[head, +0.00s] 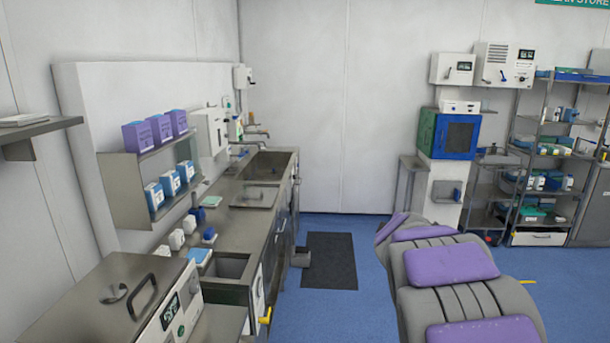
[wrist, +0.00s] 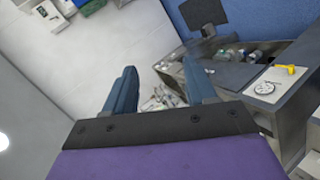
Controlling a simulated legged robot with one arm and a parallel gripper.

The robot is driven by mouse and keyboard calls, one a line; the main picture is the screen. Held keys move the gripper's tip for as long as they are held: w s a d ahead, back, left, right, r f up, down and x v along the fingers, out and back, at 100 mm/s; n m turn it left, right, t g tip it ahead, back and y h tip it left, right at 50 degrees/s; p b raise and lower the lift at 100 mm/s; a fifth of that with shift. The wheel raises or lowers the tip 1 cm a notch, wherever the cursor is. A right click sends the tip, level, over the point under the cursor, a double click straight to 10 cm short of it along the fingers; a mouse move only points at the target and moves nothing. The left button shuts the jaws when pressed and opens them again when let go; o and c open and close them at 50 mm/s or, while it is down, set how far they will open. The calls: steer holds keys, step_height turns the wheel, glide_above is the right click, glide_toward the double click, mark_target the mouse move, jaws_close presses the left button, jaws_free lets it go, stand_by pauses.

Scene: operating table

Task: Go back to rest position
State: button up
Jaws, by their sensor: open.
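My gripper (wrist: 160,92) shows in the wrist view with two blue-grey fingers set wide apart. It is open, and nothing is between the fingers. The fingers point toward a pale surface and a dark grey counter in a tilted view.
In the head view a steel counter with a sink (head: 265,167) runs along the left wall. Loaded shelves (head: 545,150) stand at the far right.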

steer(key=s+f+m+g, duration=0.3)
steer(key=s+m+g, duration=0.1)
steer(key=s, duration=0.8)
steer(key=s+f+m+g, duration=0.3)
steer(key=s+m, duration=0.1)
steer(key=s, duration=0.9)
steer(key=s+a+f+m+g+y, duration=0.1)
steer(key=s+a+f+g, duration=0.1)
steer(key=s, duration=0.7)
steer(key=s+a+f+m+g+y, duration=0.1)
steer(key=s+a, duration=0.3)
steer(key=s, duration=0.5)
steer(key=s+a+f+m+g+y, duration=0.1)
steer(key=s+a+f+g, duration=0.2)
steer(key=s, duration=0.7)
steer(key=shift+f+m+g, duration=0.15)
steer(key=shift+m+g, duration=0.15)
steer(key=shift+g, duration=0.1)
